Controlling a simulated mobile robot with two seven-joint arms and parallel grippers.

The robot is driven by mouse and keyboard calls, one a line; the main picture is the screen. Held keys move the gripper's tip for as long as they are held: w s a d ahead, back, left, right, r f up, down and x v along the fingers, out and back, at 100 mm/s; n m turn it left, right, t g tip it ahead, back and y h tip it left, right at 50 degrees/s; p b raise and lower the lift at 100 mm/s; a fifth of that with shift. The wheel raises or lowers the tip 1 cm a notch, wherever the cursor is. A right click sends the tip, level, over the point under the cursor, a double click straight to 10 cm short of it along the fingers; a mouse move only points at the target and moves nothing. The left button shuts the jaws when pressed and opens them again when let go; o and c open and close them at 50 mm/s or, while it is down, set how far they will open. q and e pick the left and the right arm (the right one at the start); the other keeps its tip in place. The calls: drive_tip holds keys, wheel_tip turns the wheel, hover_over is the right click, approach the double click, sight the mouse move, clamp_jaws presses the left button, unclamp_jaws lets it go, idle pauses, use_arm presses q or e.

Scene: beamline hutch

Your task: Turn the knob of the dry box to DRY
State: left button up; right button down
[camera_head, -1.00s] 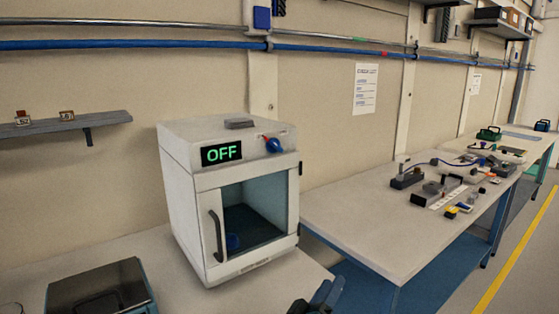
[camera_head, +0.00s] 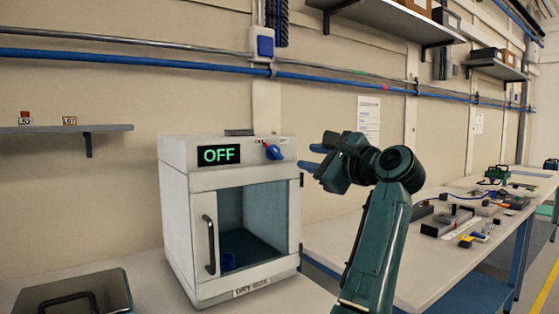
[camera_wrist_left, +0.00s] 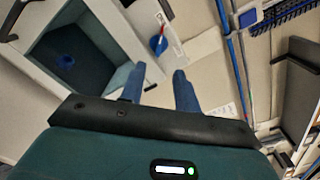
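The dry box (camera_head: 178,215) is a white cabinet on the bench, with a dark opening and a door handle. Its display (camera_head: 219,155) reads OFF in green. The blue knob (camera_head: 273,152) is at the upper right of its front, with small markings above it too small to read. The knob also shows in the left wrist view (camera_wrist_left: 158,44), beyond the fingertips, with a red mark. My left gripper (camera_head: 312,157) is to the right of the knob, apart from it. Its blue fingers (camera_wrist_left: 159,84) are spread with nothing between them. My right gripper is out of view.
A blue item (camera_head: 228,261) lies inside the box. A dark case (camera_head: 75,294) sits on the bench at the front left. A bench (camera_head: 330,240) with several tools extends right. A wall shelf (camera_head: 65,129) is at left.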

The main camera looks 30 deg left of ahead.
sight(277, 152)
use_arm(q)
drive_tip(key=p+x, duration=0.1)
drive_tip(key=x, duration=1.2)
drive_tip(key=shift+s+p, duration=0.1)
drive_tip(key=shift+p, duration=0.3)
drive_tip(key=shift+c, duration=0.4)
clamp_jaws()
